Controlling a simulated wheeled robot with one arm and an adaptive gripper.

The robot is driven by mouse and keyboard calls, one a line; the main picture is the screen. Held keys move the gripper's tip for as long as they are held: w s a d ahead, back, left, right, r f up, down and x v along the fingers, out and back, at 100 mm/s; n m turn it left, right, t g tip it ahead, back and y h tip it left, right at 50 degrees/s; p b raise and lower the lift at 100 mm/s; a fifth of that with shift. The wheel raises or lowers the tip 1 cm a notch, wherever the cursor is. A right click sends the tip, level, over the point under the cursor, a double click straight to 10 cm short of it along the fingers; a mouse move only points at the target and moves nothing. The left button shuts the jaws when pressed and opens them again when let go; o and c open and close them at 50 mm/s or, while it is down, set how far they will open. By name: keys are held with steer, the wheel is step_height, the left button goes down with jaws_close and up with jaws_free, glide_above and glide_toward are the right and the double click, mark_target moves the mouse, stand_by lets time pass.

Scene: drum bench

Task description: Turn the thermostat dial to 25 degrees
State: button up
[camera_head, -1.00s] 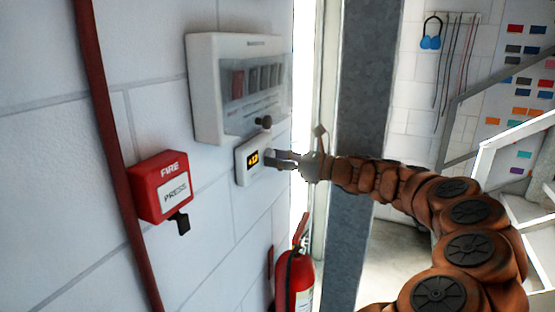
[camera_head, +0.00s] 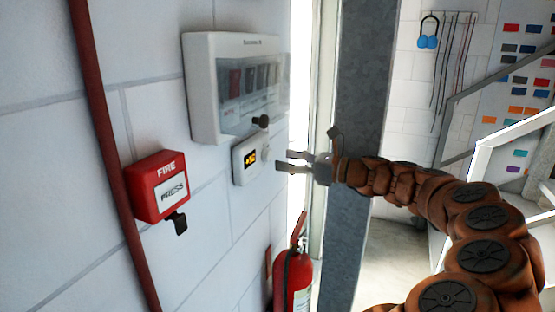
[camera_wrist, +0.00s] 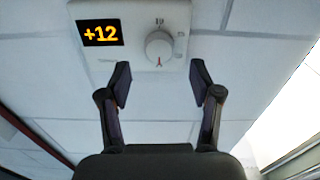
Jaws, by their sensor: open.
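The thermostat (camera_head: 244,167) is a small white box on the wall, below a larger grey-white panel box. Its orange display (camera_wrist: 102,32) reads +12 in the wrist view. The round white dial (camera_wrist: 159,46) sits to the right of the display, with small marks above and below it. My gripper (camera_head: 281,161) is open and empty, to the right of the thermostat and apart from it. In the wrist view my gripper's fingers (camera_wrist: 160,82) are spread below the dial, with nothing between them.
A wall panel box (camera_head: 235,85) with a dark knob hangs just above the thermostat. A red fire call box (camera_head: 161,186) is at the left, beside a red pipe (camera_head: 105,130). A red extinguisher (camera_head: 293,280) stands below. A grey column (camera_head: 352,200) is behind my gripper.

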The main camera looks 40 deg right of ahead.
steer(key=v, duration=0.8)
steer(key=shift+w, duration=0.1)
steer(key=s+a+f+n+g+y, duration=0.15)
steer(key=a+n+g, duration=0.35)
steer(key=a, duration=0.8)
steer(key=a+f+n+g+y, duration=0.15)
steer(key=a+n+g, duration=0.4)
steer(key=a, duration=0.75)
steer(key=s+a+f+n+g+h+b, duration=0.1)
steer(key=s+a+f+n+g+h, duration=0.25)
steer(key=s+a+f+n, duration=0.5)
steer(key=s+d+f+n+g+h, duration=0.1)
steer(key=s+f+n+h, duration=0.3)
steer(key=s, duration=0.5)
steer(key=s+d+f+n+g+h, duration=0.2)
steer(key=s+f+n, duration=0.4)
steer(key=s, duration=0.3)
steer(key=d+f+h+b, duration=0.1)
steer(key=h, duration=0.1)
steer(key=shift+h, duration=0.35)
